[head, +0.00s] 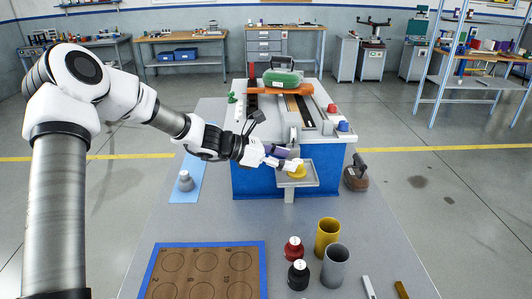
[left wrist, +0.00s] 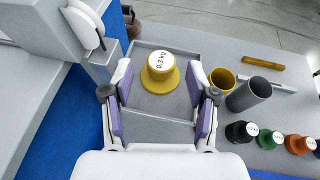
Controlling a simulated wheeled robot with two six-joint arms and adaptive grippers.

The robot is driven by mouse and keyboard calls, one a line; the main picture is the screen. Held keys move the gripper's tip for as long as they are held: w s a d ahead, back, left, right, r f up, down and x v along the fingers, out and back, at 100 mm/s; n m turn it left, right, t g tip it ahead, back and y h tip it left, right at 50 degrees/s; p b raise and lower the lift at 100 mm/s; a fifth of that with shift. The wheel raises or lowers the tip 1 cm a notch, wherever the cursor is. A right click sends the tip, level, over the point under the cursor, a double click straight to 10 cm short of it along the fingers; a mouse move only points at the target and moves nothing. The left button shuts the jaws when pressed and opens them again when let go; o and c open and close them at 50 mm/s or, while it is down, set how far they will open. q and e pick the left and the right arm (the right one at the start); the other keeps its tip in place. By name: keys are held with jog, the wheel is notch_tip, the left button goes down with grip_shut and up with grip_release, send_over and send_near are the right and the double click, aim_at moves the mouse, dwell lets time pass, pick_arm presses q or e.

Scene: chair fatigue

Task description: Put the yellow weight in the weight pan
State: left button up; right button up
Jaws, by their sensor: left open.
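The yellow weight (head: 297,171) stands upright in the square grey weight pan (head: 313,183) at the front of the blue-based test machine. In the left wrist view the yellow weight (left wrist: 160,72), with a white top marked 0.3 kg, appears to rest on the floor of the pan (left wrist: 150,108). My left gripper (head: 284,162) reaches in from the left over the pan. Its purple-padded fingers (left wrist: 160,82) are spread on either side of the weight, with gaps between them and it. My right gripper is not in view.
A grey weight (head: 185,181) stands on a blue mat at left. Yellow (head: 327,237) and grey (head: 335,266) cylinders, a red weight (head: 293,250) and a black weight (head: 298,276) stand at the front. A circle-marked board (head: 205,271) lies front left. A brown object (head: 356,178) stands right of the machine.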

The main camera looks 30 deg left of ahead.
pick_arm(q)
jog(key=p+v, duration=0.4)
jog(key=v, duration=0.4)
jog(key=shift+s+a+r, duration=0.15)
jog(key=shift+s+a, duration=0.05)
dwell(1.8)
